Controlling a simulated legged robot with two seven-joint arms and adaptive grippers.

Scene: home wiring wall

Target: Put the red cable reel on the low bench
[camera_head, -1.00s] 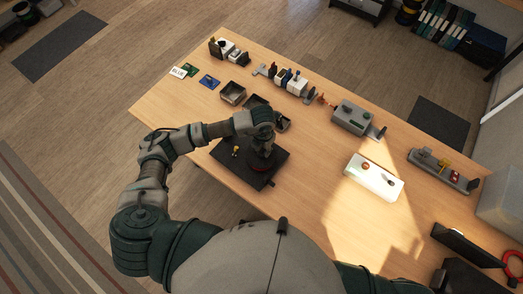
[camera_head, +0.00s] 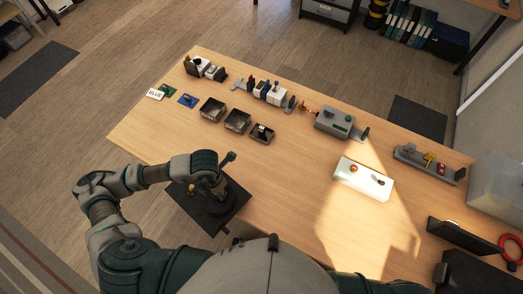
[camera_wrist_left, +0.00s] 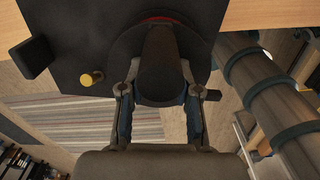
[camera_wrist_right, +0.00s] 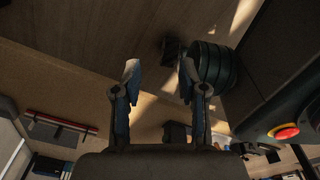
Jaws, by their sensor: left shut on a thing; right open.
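My left gripper (camera_head: 215,182) is shut on an upright black post (camera_wrist_left: 160,65). The post rises from a black square plate (camera_head: 190,213). A red rim (camera_wrist_left: 160,19) shows at the post's base in the left wrist view; most of it is hidden, so I cannot tell if it belongs to the red cable reel. The plate overlaps the table's near-left edge in view; whether it is lifted is unclear. A red ring (camera_head: 512,247) shows at the far right. My right gripper (camera_wrist_right: 158,82) is open and empty. I cannot identify the low bench.
A dark ribbed drum (camera_wrist_right: 212,66) stands beyond my right gripper.

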